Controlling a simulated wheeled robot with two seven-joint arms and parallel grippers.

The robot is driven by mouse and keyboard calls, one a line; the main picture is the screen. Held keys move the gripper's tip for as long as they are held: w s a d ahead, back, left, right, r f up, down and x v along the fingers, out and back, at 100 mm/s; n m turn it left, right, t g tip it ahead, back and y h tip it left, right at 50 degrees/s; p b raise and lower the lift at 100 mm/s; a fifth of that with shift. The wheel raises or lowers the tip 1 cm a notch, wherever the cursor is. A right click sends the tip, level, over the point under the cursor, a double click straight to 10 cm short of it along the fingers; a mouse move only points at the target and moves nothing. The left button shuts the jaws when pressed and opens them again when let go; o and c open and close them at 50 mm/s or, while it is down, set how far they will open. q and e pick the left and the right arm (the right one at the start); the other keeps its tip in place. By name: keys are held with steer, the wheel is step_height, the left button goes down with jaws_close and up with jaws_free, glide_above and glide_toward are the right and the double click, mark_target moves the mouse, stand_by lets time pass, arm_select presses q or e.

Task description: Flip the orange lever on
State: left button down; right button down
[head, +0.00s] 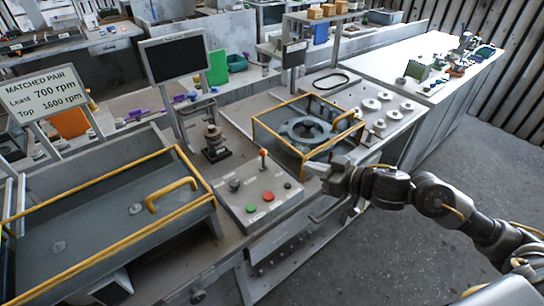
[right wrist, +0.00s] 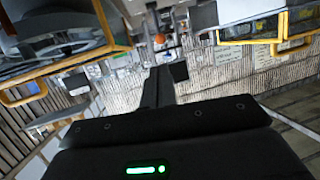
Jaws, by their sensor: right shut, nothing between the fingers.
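The orange lever (head: 263,153) stands up from the grey control panel (head: 245,190) in the middle of the head view. It is a thin stalk with an orange knob. My right gripper (head: 312,168) is to the right of the lever, at the panel's right side, apart from it. Its fingers are shut and empty; they also show in the right wrist view (right wrist: 164,82). A small orange knob (right wrist: 159,38) shows past the fingers there; I cannot tell whether it is the lever. My left gripper is not in view.
The panel also has a green button (head: 252,208), a red button (head: 268,196) and dark knobs. A yellow-framed guard box (head: 300,130) stands behind my right gripper. A larger yellow-framed cover (head: 100,215) is at left. A black screen (head: 174,57) stands behind the panel.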

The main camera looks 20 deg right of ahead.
steer(key=shift+w+r, duration=0.1)
stand_by(0.3)
steer(key=p, duration=0.3)
glide_toward(266, 154)
steer(key=x, duration=0.6)
steer(key=shift+w+a, duration=0.25)
steer(key=shift+w, duration=0.05)
